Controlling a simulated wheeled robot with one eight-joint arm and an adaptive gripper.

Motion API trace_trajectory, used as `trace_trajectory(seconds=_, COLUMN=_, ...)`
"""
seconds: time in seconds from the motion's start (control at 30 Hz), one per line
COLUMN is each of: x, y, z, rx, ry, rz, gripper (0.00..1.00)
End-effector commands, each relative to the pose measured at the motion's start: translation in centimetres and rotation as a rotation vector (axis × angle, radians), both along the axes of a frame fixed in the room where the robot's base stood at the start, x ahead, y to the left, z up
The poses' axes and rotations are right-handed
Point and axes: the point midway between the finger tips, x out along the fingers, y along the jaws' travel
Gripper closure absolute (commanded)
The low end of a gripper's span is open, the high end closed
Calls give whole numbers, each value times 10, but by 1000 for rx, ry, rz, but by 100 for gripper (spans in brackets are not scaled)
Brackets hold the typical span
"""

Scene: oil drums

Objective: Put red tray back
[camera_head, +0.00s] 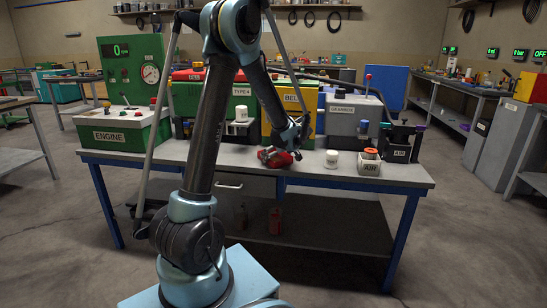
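A red object (272,158), perhaps the red tray, shows at the table's middle, just below and left of my gripper (291,146). It is small and partly dark, so I cannot make out its full shape. The gripper points down at the workbench (215,152) and seems to touch or overlap the red object. The fingers are too small and dark to tell whether they are open or shut on it, or whether it is raised off the bench.
A green ENGINE box (124,131), a yellow BELL box (288,104) and a grey GEARBOX unit (352,118) line the back.

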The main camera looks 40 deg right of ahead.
Motion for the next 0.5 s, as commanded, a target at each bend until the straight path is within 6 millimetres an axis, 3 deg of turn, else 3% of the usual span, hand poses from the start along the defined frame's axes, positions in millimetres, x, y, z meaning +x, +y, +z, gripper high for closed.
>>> trace_trajectory(seconds=0.07, x=0, y=0, z=0, rx=0, ry=0, rz=0, gripper=0)
trace_trajectory(seconds=0.5, x=0, y=0, z=1, rx=0, ry=0, rz=0, gripper=0)
